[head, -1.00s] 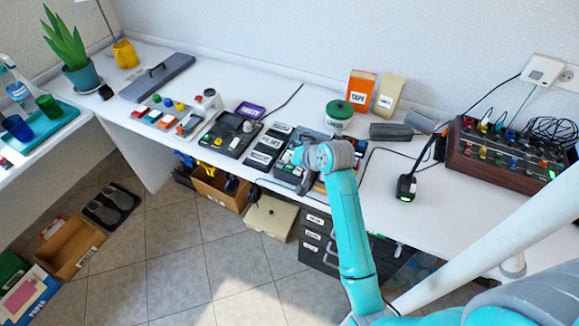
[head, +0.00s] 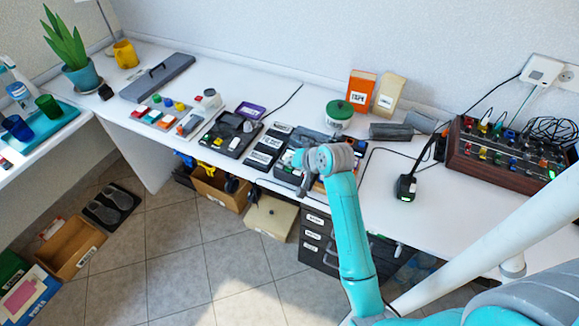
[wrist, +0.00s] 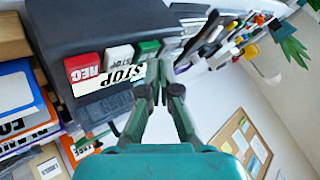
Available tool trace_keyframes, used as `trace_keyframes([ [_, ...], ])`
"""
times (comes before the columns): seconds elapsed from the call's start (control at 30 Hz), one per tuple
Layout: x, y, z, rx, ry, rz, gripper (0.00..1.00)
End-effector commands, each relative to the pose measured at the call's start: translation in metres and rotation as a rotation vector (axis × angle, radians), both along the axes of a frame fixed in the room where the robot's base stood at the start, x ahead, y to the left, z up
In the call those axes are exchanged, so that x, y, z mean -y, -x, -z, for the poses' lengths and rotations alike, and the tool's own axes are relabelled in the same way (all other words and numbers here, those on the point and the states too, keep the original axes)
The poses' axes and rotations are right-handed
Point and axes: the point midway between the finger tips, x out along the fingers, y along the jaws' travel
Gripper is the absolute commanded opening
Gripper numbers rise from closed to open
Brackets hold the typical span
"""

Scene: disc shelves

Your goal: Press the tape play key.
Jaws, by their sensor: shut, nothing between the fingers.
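The dark tape deck (wrist: 130,22) fills the upper left of the wrist view. Its front edge carries a red REC key (wrist: 85,68), a white STOP key (wrist: 119,55) and a green key (wrist: 148,48), whose label I cannot read. My gripper (wrist: 160,72) is shut and empty. Its fingertips are close to the green key and overlap the end of a STOP label strip; I cannot tell whether they touch the key. In the head view the tape deck (head: 287,174) is partly hidden by my wrist, and the fingers are not clear.
Black labelled trays (head: 268,146) and another keyed device (head: 228,132) lie left of the deck. A green-lidded tin (head: 340,110) and an orange TAPE box (head: 361,91) stand behind.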

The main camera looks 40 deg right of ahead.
Motion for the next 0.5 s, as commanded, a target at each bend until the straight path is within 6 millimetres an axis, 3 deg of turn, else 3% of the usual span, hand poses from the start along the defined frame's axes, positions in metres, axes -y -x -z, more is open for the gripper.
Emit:
trace_keyframes([
  [0.5,-0.0001,0.0001,0.0051,-0.001,-0.001,-0.001,0.0],
])
